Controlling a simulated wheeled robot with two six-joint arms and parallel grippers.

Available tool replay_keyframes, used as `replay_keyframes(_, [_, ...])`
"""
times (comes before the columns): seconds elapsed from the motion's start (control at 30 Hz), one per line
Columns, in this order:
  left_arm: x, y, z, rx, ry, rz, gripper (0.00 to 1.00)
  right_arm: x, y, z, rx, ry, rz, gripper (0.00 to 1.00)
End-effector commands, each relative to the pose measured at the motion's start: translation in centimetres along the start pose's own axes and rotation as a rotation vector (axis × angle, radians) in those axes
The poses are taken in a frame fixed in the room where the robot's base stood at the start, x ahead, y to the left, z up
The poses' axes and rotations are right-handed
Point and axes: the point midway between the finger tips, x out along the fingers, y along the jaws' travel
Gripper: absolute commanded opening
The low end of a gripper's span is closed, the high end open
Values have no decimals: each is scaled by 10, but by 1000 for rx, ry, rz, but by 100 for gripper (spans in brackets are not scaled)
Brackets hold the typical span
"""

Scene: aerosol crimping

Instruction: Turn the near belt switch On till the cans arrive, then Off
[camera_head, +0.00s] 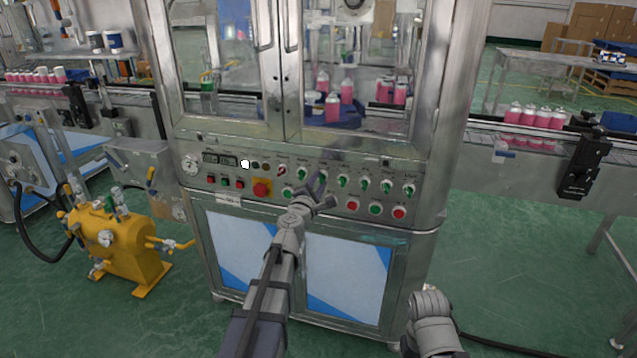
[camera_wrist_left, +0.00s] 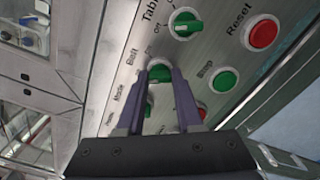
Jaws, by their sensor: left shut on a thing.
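In the left wrist view the green belt switch (camera_wrist_left: 160,73), beside the printed word "Belt", sits between the fingertips of my left gripper (camera_wrist_left: 163,80). The gripper is shut on this knob. In the head view my left gripper (camera_head: 318,188) reaches the control panel (camera_head: 218,172) on the machine's front and covers part of the switch row, so the knob's pointing direction is hard to tell. Pink cans with pale tops (camera_head: 535,118) stand on the right belt. More pink cans (camera_head: 346,90) show behind the machine's glass doors.
Other green switches (camera_head: 343,182) and a red emergency button (camera_head: 262,188) are close by on the panel. Another row of pink cans (camera_head: 35,76) stands on the left belt. A yellow pump unit (camera_head: 125,245) stands on the floor at left. The green floor at right is mostly clear.

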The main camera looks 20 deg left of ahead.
Motion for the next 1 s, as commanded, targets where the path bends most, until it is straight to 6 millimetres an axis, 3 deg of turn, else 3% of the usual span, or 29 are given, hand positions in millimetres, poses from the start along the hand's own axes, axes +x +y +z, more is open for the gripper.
replay_keyframes(0.03, [-1, 0, 0, -2, 0, 0, 38, 0, 0, 0, 0, 0, 0, 65])
replay_keyframes(0.27, [0, 0, 0, -1, 0, 0, 64, 0, 0, 0, 0, 0, 0, 65])
replay_keyframes(0.67, [-7, 0, 0, 0, 0, 0, 65, 0, 0, 0, 0, 0, 0, 65])
replay_keyframes(1.0, [-57, -1, 1, 0, 0, 0, 65, 0, 0, 0, 0, 0, 0, 65])
